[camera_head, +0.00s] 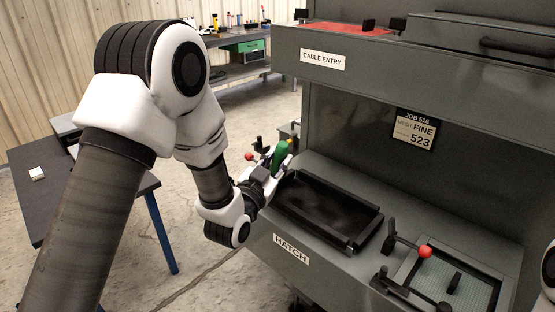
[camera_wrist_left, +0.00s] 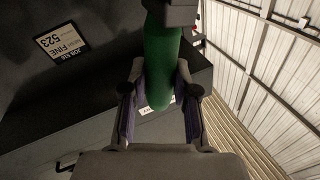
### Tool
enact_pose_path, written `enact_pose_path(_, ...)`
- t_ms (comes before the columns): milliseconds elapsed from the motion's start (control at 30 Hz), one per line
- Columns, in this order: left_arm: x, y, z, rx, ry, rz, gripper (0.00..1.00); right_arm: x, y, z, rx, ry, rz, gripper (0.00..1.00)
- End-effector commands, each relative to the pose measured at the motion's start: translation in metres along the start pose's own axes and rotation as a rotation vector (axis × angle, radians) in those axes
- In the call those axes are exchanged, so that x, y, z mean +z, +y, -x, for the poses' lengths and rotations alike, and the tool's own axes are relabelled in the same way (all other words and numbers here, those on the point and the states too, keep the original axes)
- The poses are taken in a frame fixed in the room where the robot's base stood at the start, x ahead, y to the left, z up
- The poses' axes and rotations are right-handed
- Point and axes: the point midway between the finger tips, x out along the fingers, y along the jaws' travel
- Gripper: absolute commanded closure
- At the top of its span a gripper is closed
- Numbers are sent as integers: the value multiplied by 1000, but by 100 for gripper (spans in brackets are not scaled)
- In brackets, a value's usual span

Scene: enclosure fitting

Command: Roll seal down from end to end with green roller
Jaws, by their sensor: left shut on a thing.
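My left gripper (camera_head: 270,169) is shut on the green roller (camera_head: 281,154), at the left end of the hatch opening. In the left wrist view the roller's green handle (camera_wrist_left: 161,65) sits between the two fingers of my left gripper (camera_wrist_left: 160,92), with a dark block at its far end. The hatch opening has a raised black rim (camera_head: 345,236) on the grey enclosure ledge. I cannot tell the seal apart from this black rim, nor whether the roller touches it.
A red-knobbed lever (camera_head: 425,252) stands beside a mesh-covered opening (camera_head: 463,284) at right. A second red knob (camera_head: 249,156) shows just left of my gripper. The enclosure's upper housing (camera_head: 440,75) overhangs the ledge. A dark table (camera_head: 28,178) stands at left.

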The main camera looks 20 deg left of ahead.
Motion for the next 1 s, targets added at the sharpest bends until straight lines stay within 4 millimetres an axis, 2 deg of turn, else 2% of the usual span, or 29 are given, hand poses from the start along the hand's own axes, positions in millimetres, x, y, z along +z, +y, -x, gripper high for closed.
enact_pose_path(1000, 8, 2, 1, 0, 1, 0, 100, 0, 0, -7, 0, 0, 0, 60)
